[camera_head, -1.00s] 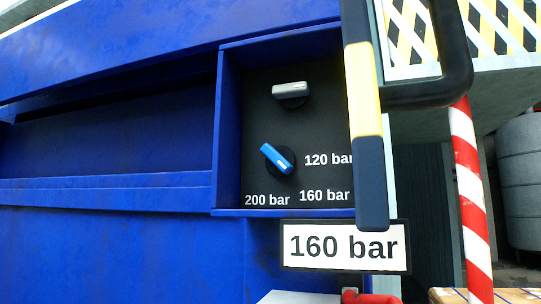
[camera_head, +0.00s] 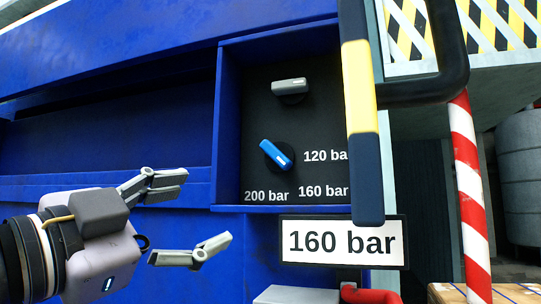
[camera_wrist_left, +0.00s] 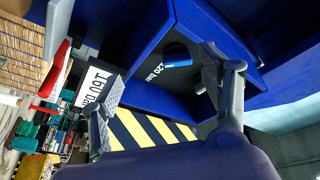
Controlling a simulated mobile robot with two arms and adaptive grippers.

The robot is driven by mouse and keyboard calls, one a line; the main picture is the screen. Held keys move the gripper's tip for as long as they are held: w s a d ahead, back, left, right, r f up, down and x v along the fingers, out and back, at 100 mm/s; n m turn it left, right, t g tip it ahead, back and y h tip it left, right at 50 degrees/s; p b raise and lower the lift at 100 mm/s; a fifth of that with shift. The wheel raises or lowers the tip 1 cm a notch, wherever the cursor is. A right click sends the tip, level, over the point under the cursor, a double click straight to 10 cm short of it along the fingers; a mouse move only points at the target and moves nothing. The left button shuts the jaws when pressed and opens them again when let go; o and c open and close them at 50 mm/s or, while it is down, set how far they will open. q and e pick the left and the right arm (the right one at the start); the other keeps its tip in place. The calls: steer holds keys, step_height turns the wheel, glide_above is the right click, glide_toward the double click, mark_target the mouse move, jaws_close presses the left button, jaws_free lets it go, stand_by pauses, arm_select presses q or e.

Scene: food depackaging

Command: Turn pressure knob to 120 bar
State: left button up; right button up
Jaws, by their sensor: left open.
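The blue pressure knob (camera_head: 276,155) sits on the black recessed panel (camera_head: 258,122), its white mark pointing down and right toward the 160 bar label (camera_head: 323,191). The 120 bar label (camera_head: 325,156) is right of the knob and the 200 bar label (camera_head: 266,196) is below it. My left gripper (camera_head: 205,213) is open and empty, left of and below the knob, clear of it. In the left wrist view the blue knob (camera_wrist_left: 177,57) shows beyond the open fingers (camera_wrist_left: 155,100). My right gripper is not in view.
A grey knob (camera_head: 290,87) is above the blue one. A white 160 bar sign (camera_head: 342,242) hangs below the panel. A yellow and dark bar (camera_head: 362,110) stands at the panel's right side, and a red and white striped post (camera_head: 467,190) is farther right.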

arm_select(q)
steer(key=s+r+m, duration=0.1)
steer(key=s+r, duration=0.2)
steer(key=r, duration=0.1)
steer(key=p, duration=0.9)
glide_toward(272, 157)
steer(key=shift+h, duration=0.3)
steer(key=x, duration=0.8)
steer(key=shift+w+r, duration=0.15)
steer(key=shift+w, duration=0.2)
steer(key=shift+w+d, duration=0.4)
steer(key=shift+w, duration=0.05)
steer(key=shift+c, duration=0.4)
steer(key=shift+c, duration=0.7)
steer(key=c, duration=0.9)
steer(key=shift+c, duration=0.2)
